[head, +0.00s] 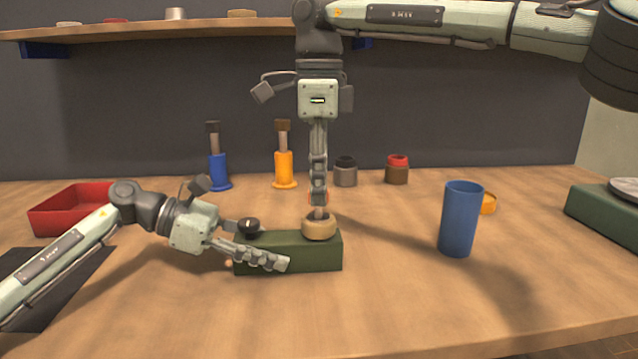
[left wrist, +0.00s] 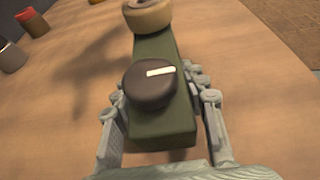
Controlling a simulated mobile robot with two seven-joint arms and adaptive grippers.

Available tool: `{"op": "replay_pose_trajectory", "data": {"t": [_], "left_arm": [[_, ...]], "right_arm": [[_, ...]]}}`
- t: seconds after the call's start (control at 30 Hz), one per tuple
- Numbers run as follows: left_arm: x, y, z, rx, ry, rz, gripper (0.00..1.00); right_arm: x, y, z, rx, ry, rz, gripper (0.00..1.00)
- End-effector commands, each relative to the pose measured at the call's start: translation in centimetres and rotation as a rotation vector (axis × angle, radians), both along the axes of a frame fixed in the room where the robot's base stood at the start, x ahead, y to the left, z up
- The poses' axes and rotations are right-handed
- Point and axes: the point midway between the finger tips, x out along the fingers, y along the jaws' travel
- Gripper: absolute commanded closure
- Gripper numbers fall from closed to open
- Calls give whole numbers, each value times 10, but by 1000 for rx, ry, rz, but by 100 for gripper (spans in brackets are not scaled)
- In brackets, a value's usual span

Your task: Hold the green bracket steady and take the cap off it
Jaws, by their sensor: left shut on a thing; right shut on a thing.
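The green bracket (head: 317,255) is a long dark green block lying on the table, also in the left wrist view (left wrist: 160,125). A round tan cap (head: 319,227) sits on its right end, at the far end in the left wrist view (left wrist: 147,16). A black knob (head: 248,226) with a white mark is on the other end, also in the left wrist view (left wrist: 150,84). My left gripper (head: 260,246) is shut across the block's sides around the knob end. My right gripper (head: 319,207) points straight down and is shut on the cap's top; its fingertip contact is hard to see.
A blue cup (head: 460,220) stands right of the bracket, with an orange ring-like piece (head: 488,204) behind it. A red tray (head: 70,208) lies left. Blue (head: 219,172) and orange (head: 284,170) posts and two jars stand behind. The front table is clear.

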Motion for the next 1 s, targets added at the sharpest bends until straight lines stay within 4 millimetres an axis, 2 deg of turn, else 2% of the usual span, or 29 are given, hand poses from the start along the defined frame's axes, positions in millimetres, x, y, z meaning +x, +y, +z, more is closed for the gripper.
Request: {"op": "replay_pose_trajectory", "data": {"t": [0.17,0.43,0.67,0.7,0.87,1.0], "left_arm": [[0,0,0,0,0,0,100],[0,0,0,0,0,0,100],[0,0,0,0,0,0,100],[0,0,0,0,0,0,53],[0,0,0,0,0,0,34],[0,0,0,0,0,0,34]], "right_arm": [[0,0,6,1,-1,0,100],[0,1,38,1,-1,-1,100],[0,0,40,0,0,0,100],[0,0,40,0,0,0,100],[0,0,40,0,0,0,100],[0,0,40,0,0,0,100]]}}
